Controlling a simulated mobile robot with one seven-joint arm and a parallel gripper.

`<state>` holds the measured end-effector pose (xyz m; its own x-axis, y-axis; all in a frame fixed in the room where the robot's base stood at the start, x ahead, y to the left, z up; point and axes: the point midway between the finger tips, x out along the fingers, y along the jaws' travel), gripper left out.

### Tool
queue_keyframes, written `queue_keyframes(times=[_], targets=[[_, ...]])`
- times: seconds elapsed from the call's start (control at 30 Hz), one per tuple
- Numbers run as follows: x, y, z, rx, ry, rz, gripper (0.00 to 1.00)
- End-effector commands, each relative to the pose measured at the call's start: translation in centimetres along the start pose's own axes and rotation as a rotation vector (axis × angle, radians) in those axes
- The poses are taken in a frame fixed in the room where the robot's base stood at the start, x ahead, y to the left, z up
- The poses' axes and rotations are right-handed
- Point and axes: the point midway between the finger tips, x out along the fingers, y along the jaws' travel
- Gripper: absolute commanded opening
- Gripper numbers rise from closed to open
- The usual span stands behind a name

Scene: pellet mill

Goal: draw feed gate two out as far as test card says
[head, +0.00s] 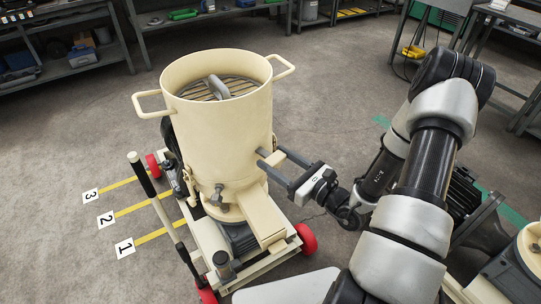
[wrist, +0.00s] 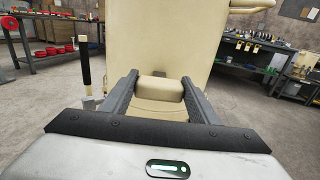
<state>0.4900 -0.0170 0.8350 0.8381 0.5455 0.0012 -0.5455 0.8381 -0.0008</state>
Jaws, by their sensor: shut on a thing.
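The cream pellet mill (head: 225,125) stands upright on a frame with red wheels. My gripper (head: 275,168) is at the right side of its drum, with both fingers around a small cream block (wrist: 160,88). The wrist view shows the block between the finger ends, close against the drum. The block looks like a gate's handle, but no number on it can be read. How far any gate is drawn out cannot be seen. No test card can be made out in either view.
Floor labels 1 (head: 125,248), 2 (head: 106,219) and 3 (head: 90,196) lie left of the mill by yellow stripes. A black-gripped lever (head: 142,178) stands at its front left. A cream chute (head: 262,224) slopes below my gripper. Another machine (head: 530,245) is at right.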

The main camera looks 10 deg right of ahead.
Motion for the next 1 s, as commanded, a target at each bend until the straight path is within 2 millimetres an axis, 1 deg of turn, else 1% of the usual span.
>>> queue_keyframes(times=[0.03, 0.17, 0.2, 0.27, 0.3, 0.57, 0.67, 0.77, 0.87, 1.0], targets=[[-0.3, 0.0, -0.2, 0.0, 0.005, -0.002, 0.14], [-0.4, 0.0, -0.2, 0.001, 0.007, -0.003, 0.14], [-0.4, 0.0, -0.2, 0.001, 0.007, -0.003, 0.56], [-0.4, 0.0, -0.2, 0.001, 0.007, -0.003, 0.66], [-0.3, 0.0, -0.2, 0.001, 0.006, -0.003, 0.73], [-0.2, 0.0, -0.2, 0.001, 0.005, -0.002, 0.73], [-0.5, 0.0, -0.1, 0.001, 0.005, -0.002, 0.73], [-1.6, -0.1, -0.2, 0.002, 0.007, -0.004, 0.73], [-3.4, -0.1, -0.1, 0.003, 0.006, -0.006, 0.73], [-6.8, -0.1, -0.1, 0.003, 0.007, -0.008, 0.73]])
